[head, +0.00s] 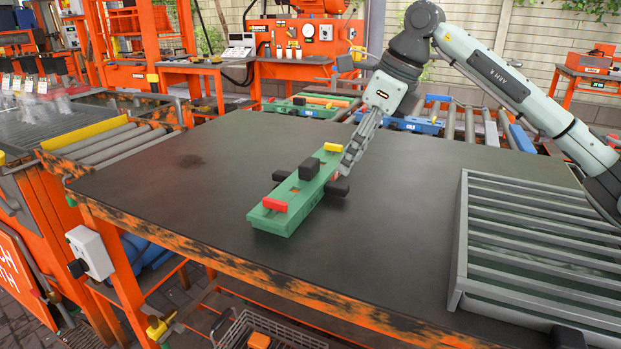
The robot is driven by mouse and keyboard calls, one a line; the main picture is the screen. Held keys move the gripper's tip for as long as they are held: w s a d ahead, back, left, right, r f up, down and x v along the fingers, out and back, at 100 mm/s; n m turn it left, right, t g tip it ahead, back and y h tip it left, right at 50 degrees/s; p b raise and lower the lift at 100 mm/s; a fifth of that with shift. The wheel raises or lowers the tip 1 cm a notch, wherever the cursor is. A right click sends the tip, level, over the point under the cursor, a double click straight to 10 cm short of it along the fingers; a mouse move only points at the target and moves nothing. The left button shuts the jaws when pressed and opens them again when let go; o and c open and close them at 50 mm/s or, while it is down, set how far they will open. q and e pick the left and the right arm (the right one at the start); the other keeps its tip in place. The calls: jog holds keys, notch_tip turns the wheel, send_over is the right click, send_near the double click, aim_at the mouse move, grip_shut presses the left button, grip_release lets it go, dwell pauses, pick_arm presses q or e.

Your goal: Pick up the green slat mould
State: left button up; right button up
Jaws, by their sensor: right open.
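The green slat mould (299,194) lies flat on the dark table top (210,200), slanting from near left to far right. It carries a red block (275,205) at its near end, a yellow block (332,147) at its far end and a black block (309,168) between. Dark knobs stick out at its sides. My right gripper (344,170) reaches down at the far right end of the mould, its fingers open. The fingers overlap the mould's edge in the picture, and I cannot tell whether they touch it. My left gripper is out of view.
A grey slatted rack (462,235) stands at the table's right side. A roller conveyor (110,143) with a yellow bar adjoins the left edge. More rollers with green and blue moulds run behind the table. The table top around the mould is clear.

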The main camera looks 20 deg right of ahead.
aim_at(334, 184)
jog(key=x, duration=0.6)
jog(key=shift+w+a+f+p, duration=0.1)
jog(key=shift+w+f+p, duration=0.1)
jog(key=shift+p, duration=0.2)
jog(key=shift+w+f, duration=0.1)
jog(key=shift+f, duration=0.1)
jog(key=c, duration=0.4)
grip_shut()
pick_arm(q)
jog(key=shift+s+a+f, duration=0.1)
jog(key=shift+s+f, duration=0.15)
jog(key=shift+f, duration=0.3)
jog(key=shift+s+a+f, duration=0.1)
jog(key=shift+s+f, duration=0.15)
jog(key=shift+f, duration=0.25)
pick_arm(e)
jog(key=shift+w+r, duration=0.1)
jog(key=shift+r, duration=0.05)
